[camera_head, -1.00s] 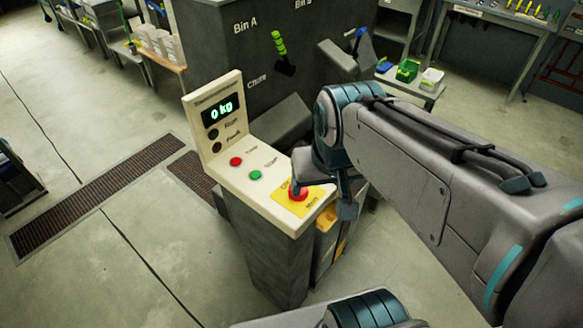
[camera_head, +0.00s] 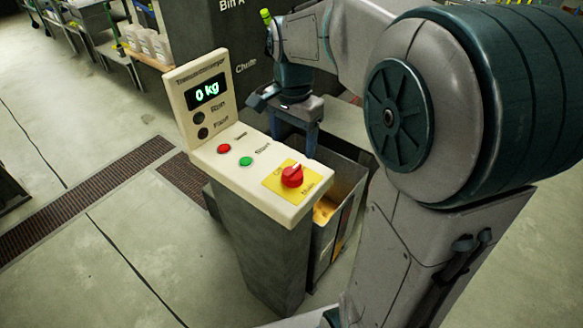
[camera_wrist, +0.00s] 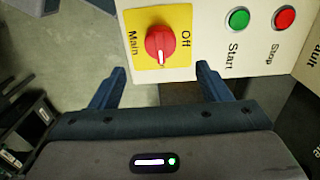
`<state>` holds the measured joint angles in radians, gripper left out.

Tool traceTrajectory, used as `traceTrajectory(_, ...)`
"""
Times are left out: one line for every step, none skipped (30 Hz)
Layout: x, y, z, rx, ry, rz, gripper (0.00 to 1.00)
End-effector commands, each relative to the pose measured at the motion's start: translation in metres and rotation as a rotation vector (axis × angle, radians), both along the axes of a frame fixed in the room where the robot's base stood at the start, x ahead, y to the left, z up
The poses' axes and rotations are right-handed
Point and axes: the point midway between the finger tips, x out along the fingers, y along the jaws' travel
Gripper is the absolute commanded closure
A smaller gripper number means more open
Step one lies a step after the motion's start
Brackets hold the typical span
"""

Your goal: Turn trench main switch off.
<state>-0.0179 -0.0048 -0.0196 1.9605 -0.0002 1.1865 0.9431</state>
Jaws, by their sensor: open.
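The main switch is a red rotary knob (camera_head: 291,176) on a yellow plate (camera_head: 272,183), at the near end of a cream control panel (camera_head: 228,176). In the wrist view the knob (camera_wrist: 160,46) shows clearly. Its white mark lies at the gripper-side edge, between the words "Off" on the right and "Main" on the left. My gripper (camera_head: 288,122) is open and empty, beyond the panel's far edge in the head view. In the wrist view its two fingers (camera_wrist: 160,78) point towards the panel, apart from the knob.
A green Start button (camera_head: 246,161) and a red Stop button (camera_head: 224,148) sit beside the switch. An upright display (camera_head: 207,92) reads "0 kg". An open grey bin (camera_head: 345,190) stands right of the panel. Open floor lies left, with a brown grate (camera_head: 90,200).

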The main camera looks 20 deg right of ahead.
Motion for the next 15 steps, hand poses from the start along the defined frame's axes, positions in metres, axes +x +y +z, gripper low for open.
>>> traceTrajectory(-0.001, 0.0, -0.013, 0.0, 0.006, 0.0, 0.3)
traceTrajectory(-0.001, 0.0, -0.02, 0.0, 0.006, 0.001, 0.3)
traceTrajectory(-0.001, 0.0, -0.028, 0.0, 0.005, 0.001, 0.3)
traceTrajectory(-0.001, 0.0, -0.035, 0.0, 0.005, 0.001, 0.3)
traceTrajectory(-0.001, 0.0, -0.042, 0.0, 0.006, 0.001, 0.3)
traceTrajectory(-0.001, 0.0, -0.05, 0.0, 0.005, 0.001, 0.3)
traceTrajectory(-0.001, 0.0, -0.055, 0.0, 0.005, 0.001, 0.3)
traceTrajectory(-0.001, 0.0, -0.061, 0.001, 0.004, 0.002, 0.3)
traceTrajectory(-0.001, 0.0, -0.068, 0.0, 0.004, 0.002, 0.3)
traceTrajectory(-0.001, 0.0, -0.072, 0.0, 0.005, 0.002, 0.3)
traceTrajectory(-0.001, 0.0, -0.077, 0.0, 0.004, 0.002, 0.3)
traceTrajectory(-0.001, 0.0, -0.081, 0.0, 0.003, 0.002, 0.3)
traceTrajectory(-0.001, 0.0, -0.085, 0.0, 0.003, 0.002, 0.3)
traceTrajectory(-0.001, 0.0, -0.088, 0.0, 0.001, 0.002, 0.3)
traceTrajectory(-0.001, 0.0, -0.091, 0.0, 0.002, 0.002, 0.3)
